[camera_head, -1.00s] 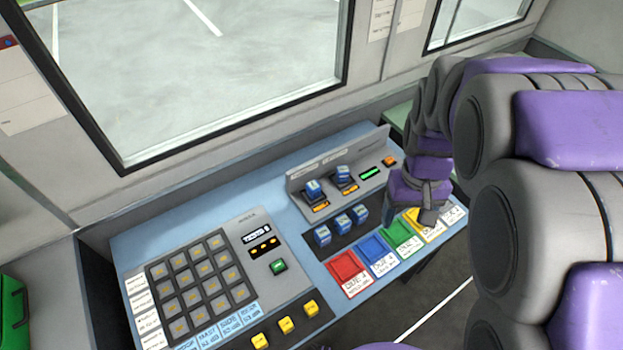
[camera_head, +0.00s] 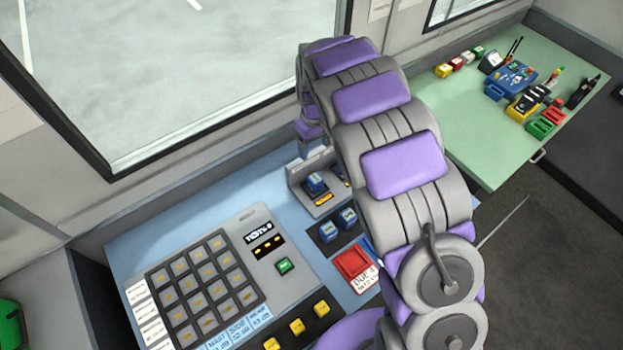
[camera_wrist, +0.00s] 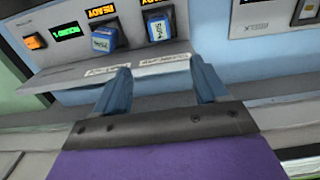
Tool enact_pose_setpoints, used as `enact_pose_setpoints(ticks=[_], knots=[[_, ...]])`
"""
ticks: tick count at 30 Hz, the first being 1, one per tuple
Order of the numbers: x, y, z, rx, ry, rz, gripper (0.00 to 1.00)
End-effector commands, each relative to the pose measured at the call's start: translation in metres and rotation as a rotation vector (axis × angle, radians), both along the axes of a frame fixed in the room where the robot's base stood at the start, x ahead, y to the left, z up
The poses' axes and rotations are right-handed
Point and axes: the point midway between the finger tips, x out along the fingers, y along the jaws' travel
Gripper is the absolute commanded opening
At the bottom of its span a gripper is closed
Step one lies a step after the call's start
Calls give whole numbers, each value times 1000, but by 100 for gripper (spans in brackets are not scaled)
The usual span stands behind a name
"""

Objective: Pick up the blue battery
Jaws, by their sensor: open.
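Blue batteries are in view in several places. One blue battery (camera_head: 317,183) stands in a slot of the grey charger panel (camera_head: 299,171). Two more, a left tray battery (camera_head: 328,232) and a right tray battery (camera_head: 348,217), sit in the dark tray in front. In the wrist view two blue batteries, one left (camera_wrist: 103,39) and one right (camera_wrist: 157,28), stand in slots by orange READY displays. My gripper (camera_wrist: 160,65) is open and empty, its fingers over the labelled panel edge, apart from both batteries. In the head view my arm mostly hides my gripper and the panel's right part.
A keypad (camera_head: 203,283) fills the console's left. A green table (camera_head: 480,130) at the right holds small coloured blocks (camera_head: 456,64) and a blue device (camera_head: 515,78). A window stands behind the console.

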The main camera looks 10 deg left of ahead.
Motion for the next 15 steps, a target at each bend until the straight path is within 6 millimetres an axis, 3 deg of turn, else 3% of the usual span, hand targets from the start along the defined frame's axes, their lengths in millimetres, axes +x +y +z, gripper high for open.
enact_pose_setpoints(ticks=[5, 15], knots=[[0, 2, -15, -1, 1, 0, 72], [0, 8, -82, -11, 3, 1, 72]])
